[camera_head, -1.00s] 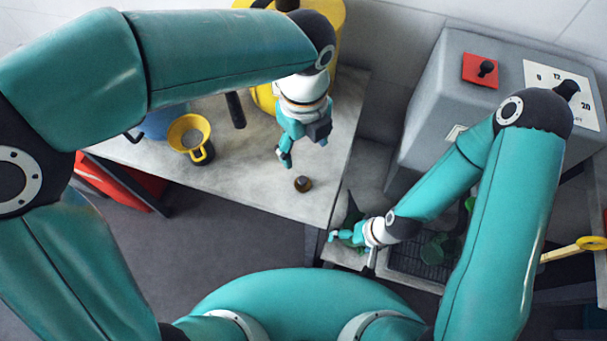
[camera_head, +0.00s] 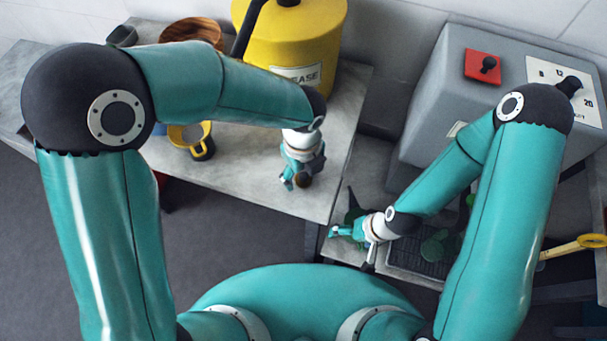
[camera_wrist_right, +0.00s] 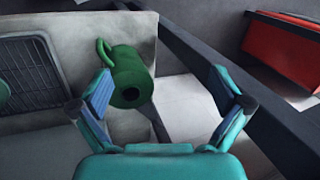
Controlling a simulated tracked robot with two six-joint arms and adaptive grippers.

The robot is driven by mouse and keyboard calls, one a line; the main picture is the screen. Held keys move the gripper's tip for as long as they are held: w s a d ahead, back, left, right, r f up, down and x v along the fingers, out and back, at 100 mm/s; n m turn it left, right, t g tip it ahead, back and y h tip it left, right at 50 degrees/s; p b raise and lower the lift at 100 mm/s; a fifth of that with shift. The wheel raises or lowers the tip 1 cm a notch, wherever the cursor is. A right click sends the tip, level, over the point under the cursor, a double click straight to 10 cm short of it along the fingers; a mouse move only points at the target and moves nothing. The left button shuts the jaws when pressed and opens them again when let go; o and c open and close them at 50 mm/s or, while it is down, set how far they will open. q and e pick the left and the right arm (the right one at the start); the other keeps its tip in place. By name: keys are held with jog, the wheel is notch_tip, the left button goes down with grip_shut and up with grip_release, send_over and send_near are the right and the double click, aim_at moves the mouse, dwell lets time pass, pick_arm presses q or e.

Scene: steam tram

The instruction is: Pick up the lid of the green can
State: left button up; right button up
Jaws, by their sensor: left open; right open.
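The green can (camera_wrist_right: 126,66), with a loop handle, is in the right wrist view on a pale surface. Its end shows a dark round spot; I cannot tell if this is a lid or an opening. My right gripper (camera_wrist_right: 160,82) is open, with the can near its left finger. A dark green part of the can (camera_head: 354,205) shows above the right gripper (camera_head: 337,231) in the head view. My left gripper (camera_head: 289,183) is open over the left bench, right beside a small dark brown round piece (camera_head: 304,182), partly hidden. I cannot tell if that piece is the lid.
A yellow drum (camera_head: 290,45) stands at the back of the left bench (camera_head: 255,185). A yellow-rimmed cup (camera_head: 203,148) and a wooden bowl (camera_head: 190,33) are further left. A grey box (camera_head: 435,100) stands at right. Green things (camera_head: 436,246) lie on a dark grate (camera_head: 405,258).

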pick_arm(q)
jog(key=shift+f, duration=0.2)
jog(key=c, duration=0.9)
jog(key=shift+o, duration=0.2)
jog(key=shift+r, duration=0.15)
